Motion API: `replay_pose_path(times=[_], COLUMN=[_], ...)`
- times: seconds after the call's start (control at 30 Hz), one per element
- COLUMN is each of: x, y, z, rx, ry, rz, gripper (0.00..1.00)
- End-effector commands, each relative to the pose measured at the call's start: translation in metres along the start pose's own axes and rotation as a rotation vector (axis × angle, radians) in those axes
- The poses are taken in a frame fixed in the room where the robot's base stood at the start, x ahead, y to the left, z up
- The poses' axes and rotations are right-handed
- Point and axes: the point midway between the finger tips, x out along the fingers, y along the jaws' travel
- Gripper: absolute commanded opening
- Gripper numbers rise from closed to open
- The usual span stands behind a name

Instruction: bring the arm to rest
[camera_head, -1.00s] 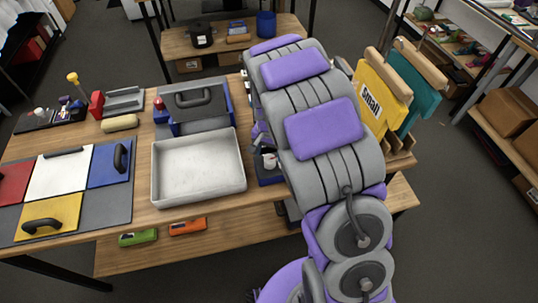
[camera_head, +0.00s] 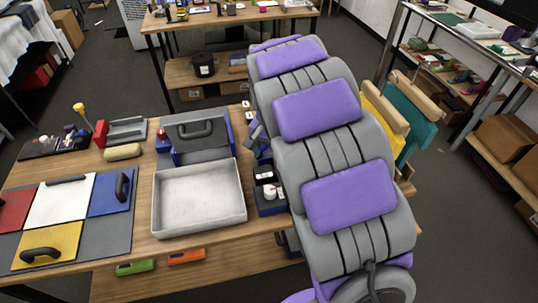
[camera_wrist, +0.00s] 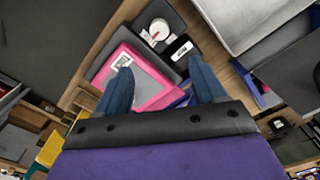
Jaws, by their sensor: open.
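My gripper (camera_wrist: 163,88) shows in the wrist view with its two blue fingers spread apart and nothing between them. Beyond the fingers lies a pink-framed item with a grey face (camera_wrist: 150,78), apart from them as far as I can tell. In the head view my arm, grey with purple pads, rises from the lower right over the right part of the table. It hides my gripper there.
The wooden table (camera_head: 145,215) holds a white tray (camera_head: 198,230), a grey-blue case (camera_head: 195,135) and a coloured panel board (camera_head: 110,225). Teal (camera_head: 408,110) and yellow (camera_head: 378,125) boards stand right of my arm. Shelves (camera_head: 500,110) line the right side.

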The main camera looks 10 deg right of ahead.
Motion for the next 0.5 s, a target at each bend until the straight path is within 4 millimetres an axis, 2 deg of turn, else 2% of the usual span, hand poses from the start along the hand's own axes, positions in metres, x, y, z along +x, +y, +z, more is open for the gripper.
replay_pose_path(times=[0.37, 0.5], x=[0.0001, -0.0051], y=[0.0001, 0.0088], z=[0.0002, 0.0095], rx=[0.0, -0.016], ry=[0.001, -0.001], rz=[0.0, 0.004], gripper=[0.69, 0.69])
